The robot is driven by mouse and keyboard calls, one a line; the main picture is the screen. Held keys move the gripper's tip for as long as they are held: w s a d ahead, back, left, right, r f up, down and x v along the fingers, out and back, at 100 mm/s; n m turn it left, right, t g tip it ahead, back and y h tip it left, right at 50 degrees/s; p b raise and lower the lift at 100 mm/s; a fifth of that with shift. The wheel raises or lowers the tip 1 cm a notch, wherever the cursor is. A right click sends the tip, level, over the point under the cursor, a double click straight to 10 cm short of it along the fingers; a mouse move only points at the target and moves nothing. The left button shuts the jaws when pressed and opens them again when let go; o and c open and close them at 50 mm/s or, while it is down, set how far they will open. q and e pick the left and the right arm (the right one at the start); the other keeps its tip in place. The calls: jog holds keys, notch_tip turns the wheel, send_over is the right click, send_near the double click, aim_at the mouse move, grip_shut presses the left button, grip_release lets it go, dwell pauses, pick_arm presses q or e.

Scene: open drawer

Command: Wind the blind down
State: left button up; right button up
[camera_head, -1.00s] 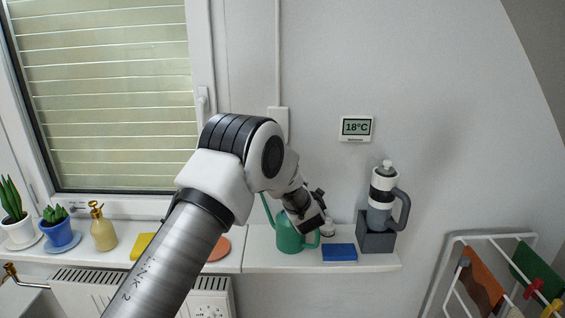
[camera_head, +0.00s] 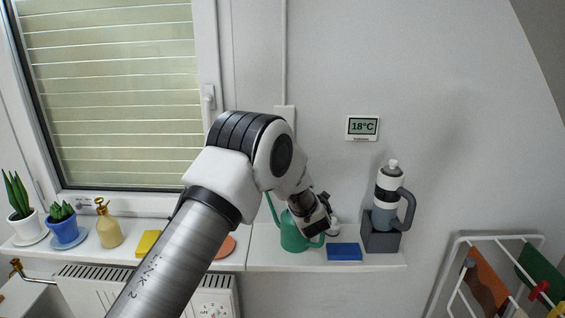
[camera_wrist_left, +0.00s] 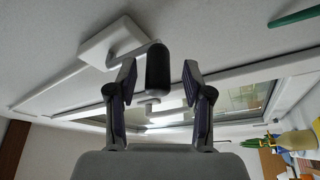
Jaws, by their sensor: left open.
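The window blind (camera_head: 110,95) has pale horizontal slats that fill the visible pane down to near the bottom frame; its top is out of view. A white wall plate (camera_head: 285,114) with a thin strip running up stands right of the window. In the left wrist view the plate (camera_wrist_left: 108,41) carries a crank arm with a black knob (camera_wrist_left: 157,66). My left gripper (camera_wrist_left: 158,82) is open, one finger on each side of the knob, with visible gaps. In the head view my left arm hides the knob and fingertips. My right gripper is not in view.
A green watering can (camera_head: 293,236), blue block (camera_head: 344,252) and grey bottle (camera_head: 387,200) on a dark stand are on the sill near my wrist. Plants and a yellow bottle (camera_head: 108,226) stand left. A drying rack (camera_head: 490,240) is at the right.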

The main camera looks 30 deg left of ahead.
pick_arm(q)
jog(key=v, duration=1.1)
jog(key=shift+a, duration=0.15)
